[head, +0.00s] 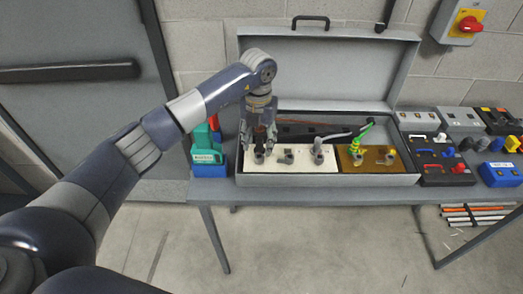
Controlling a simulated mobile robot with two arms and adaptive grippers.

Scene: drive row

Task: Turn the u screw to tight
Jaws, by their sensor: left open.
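A white terminal block (296,168) sits at the front left inside an open grey box (330,182) on the table. It carries a row of 3 screw terminals; the leftmost, most likely the u screw (259,158), is partly hidden. The middle screw (289,157) is bare, and a grey cable (335,137) runs to the right screw (318,156). My left gripper (260,143) points down over the leftmost screw, open around a dark brown upright piece there. Contact and the screw's tightness cannot be told. My right gripper is not in view.
A brass-coloured plate (372,168) with a green-yellow cable (359,143) is right of the white block. The box's raised lid (325,70) stands behind. A blue bin (209,170) with green items is left. Dark modules (445,168) and a red switch (469,24) are right.

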